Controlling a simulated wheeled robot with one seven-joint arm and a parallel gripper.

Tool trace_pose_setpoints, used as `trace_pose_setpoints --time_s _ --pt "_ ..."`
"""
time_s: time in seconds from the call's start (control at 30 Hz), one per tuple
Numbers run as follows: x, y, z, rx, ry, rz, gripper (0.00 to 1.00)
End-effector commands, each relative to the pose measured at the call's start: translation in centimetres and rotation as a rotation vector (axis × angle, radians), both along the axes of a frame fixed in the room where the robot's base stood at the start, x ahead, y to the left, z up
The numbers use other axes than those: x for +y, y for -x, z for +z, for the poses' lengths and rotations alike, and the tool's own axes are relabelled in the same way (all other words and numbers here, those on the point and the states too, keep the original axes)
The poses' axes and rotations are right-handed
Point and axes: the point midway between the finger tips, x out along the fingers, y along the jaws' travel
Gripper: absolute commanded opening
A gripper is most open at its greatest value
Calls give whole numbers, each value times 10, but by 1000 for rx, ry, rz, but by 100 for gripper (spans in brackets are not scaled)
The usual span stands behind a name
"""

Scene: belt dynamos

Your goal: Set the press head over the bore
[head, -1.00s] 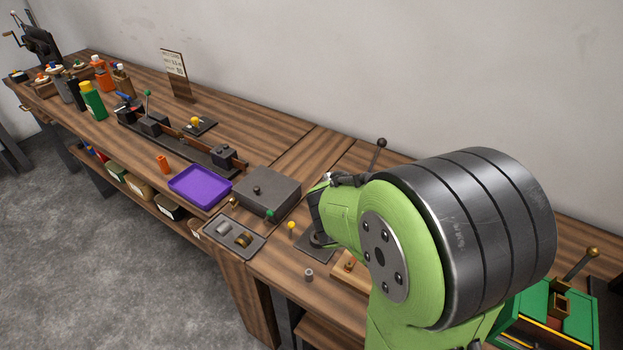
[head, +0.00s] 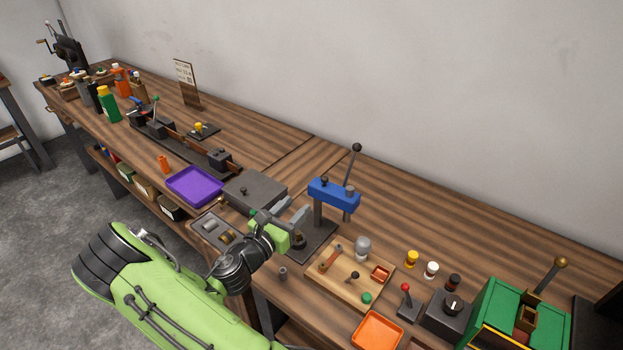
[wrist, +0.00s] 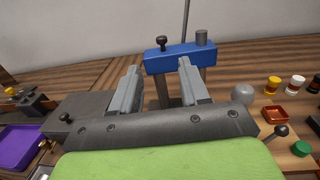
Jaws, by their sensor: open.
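The arbor press stands on a dark base plate (head: 322,243), with a blue head (head: 333,194) on a grey post. The head carries a black knob (head: 324,180) and a grey cylinder (head: 349,190). A small dark round part (head: 299,239) sits on the base, partly behind my gripper; I cannot make out the bore. My gripper (head: 295,209) is open and empty, left of and in front of the head. In the wrist view, the blue head (wrist: 178,58) shows beyond and between the fingers, with its black knob (wrist: 162,42) near the middle of the gap.
A tall lever (head: 353,165) rises behind the head. Left of the press are a grey box (head: 256,186) and a purple tray (head: 195,187). Right of it are a wooden board (head: 345,287) with small parts, several small jars and a green machine (head: 515,310).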

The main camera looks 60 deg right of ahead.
Motion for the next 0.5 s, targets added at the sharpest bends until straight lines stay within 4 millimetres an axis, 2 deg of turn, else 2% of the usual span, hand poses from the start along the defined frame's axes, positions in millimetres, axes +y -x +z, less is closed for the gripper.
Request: trace_pose_setpoints --time_s 0.3,0.5 --pt "-80 9 2 -7 1 -8 45" --pt "-124 12 2 -7 2 -6 45"
